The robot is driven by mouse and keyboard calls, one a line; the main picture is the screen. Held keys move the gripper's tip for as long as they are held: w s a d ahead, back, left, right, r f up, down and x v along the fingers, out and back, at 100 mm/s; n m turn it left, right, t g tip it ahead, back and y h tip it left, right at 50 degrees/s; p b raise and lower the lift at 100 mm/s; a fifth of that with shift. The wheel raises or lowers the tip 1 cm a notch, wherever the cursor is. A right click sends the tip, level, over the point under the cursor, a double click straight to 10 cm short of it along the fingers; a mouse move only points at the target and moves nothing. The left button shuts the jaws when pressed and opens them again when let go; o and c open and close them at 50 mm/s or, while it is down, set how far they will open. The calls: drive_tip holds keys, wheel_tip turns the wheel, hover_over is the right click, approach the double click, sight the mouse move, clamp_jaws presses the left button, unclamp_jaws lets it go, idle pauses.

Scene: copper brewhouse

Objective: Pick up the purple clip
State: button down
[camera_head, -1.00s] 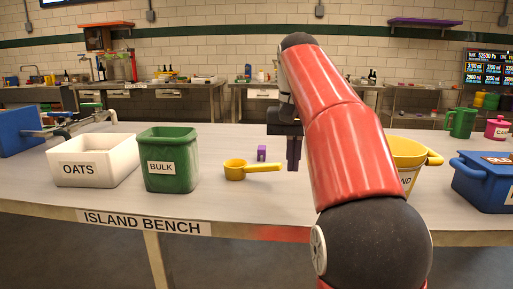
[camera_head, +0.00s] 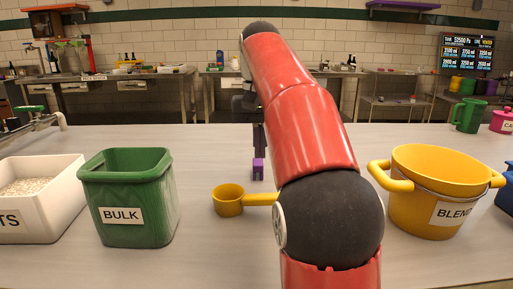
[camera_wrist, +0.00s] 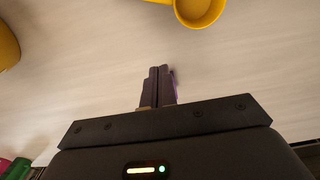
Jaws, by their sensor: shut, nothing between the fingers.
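The small purple clip (camera_head: 258,169) is on the island bench, just behind the yellow scoop's handle. In the head view my gripper (camera_head: 258,150) points down right above or behind the clip; I cannot tell whether they touch. In the wrist view my gripper's dark fingers (camera_wrist: 160,69) are closed together with nothing held between them. A thin purple sliver of the clip (camera_wrist: 175,84) shows along the right side of the fingers; the rest of it is hidden behind them.
The yellow scoop (camera_head: 228,201) lies close in front of the clip. The green BULK bin (camera_head: 128,190) and white OATS tub (camera_head: 42,215) stand left. The yellow BLEND pot (camera_head: 437,190) stands right, beyond my arm. Bench behind the clip is clear.

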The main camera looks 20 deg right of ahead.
sight(259, 161)
wheel_tip(259, 161, down, 8)
drive_tip(key=shift+s+f+b, duration=0.1)
drive_tip(key=shift+b, duration=0.45)
drive_tip(key=w, duration=0.1)
drive_tip(key=w+d+p, duration=0.1)
drive_tip(key=w, duration=0.1)
drive_tip(key=shift+f, duration=0.1)
drive_tip(key=shift+w+d, duration=0.3)
drive_tip(key=shift+w, duration=0.1)
drive_tip(key=shift+w+d, duration=0.25)
drive_tip(key=shift+w, duration=0.35)
drive_tip(key=shift+w+d, duration=0.25)
drive_tip(key=shift+w, duration=0.35)
drive_tip(key=shift+w+d, duration=0.25)
drive_tip(key=shift+w, duration=0.35)
